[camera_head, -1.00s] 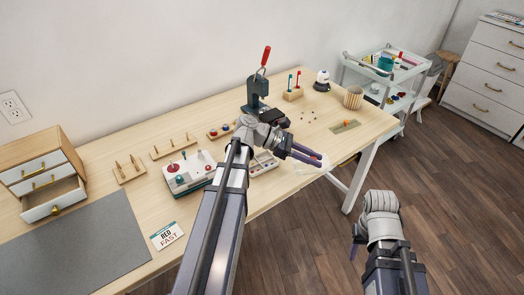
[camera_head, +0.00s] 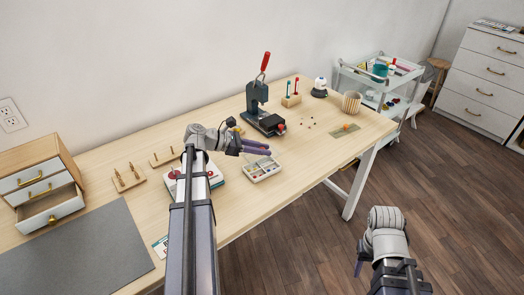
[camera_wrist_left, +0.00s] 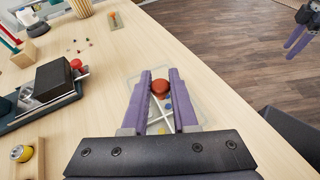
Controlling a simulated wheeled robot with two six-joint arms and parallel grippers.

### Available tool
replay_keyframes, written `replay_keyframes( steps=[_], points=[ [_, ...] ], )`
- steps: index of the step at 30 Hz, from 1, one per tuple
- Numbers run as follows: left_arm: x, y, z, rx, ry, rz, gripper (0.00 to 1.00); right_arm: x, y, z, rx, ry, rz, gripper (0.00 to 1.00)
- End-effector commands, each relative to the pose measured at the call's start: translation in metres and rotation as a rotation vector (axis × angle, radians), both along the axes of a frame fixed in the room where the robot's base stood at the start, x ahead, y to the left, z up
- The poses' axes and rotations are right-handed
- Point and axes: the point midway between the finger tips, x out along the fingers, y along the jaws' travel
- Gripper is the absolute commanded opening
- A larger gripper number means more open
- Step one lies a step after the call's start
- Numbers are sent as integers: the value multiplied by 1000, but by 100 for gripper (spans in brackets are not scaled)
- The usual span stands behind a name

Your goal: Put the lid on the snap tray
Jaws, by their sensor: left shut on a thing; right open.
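The snap tray (camera_head: 270,176) is a pale divided box with small coloured pieces, on the table right of the white device. My left gripper (camera_head: 268,150) is over its far side in the head view. In the left wrist view the left gripper (camera_wrist_left: 160,95) is shut on a red-brown knob (camera_wrist_left: 160,87). A clear, see-through sheet, seemingly the lid (camera_wrist_left: 191,112), spreads around the fingers. White strips and blue and yellow spots show between the fingers. The gap between lid and tray cannot be judged. My right gripper (camera_head: 358,268) is open and empty, over the floor.
A black press (camera_head: 257,100) with a red handle stands behind the tray. The white device (camera_head: 214,180) is close on the left, partly behind my arm. Small beads (camera_head: 310,124) and an olive mat (camera_head: 344,131) lie to the right. The table's front edge is near; the right front is clear.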

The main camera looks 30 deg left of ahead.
Motion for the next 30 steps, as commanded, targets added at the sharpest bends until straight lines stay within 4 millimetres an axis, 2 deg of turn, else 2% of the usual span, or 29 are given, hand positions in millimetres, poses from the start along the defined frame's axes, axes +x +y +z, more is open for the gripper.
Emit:
replay_keyframes(
  steps=[8, 21, 30],
  points=[
    [0, 0, -7, 0, 0, 0, 0, 0, 0, -7, 0, 0, 0, 50],
    [0, -1, -42, 0, 0, -1, 0, 0, 0, -42, 0, 0, 0, 50],
    [0, -1, -44, 0, 0, -1, 0, 0, 0, -44, 0, 0, 0, 50]
  ],
)
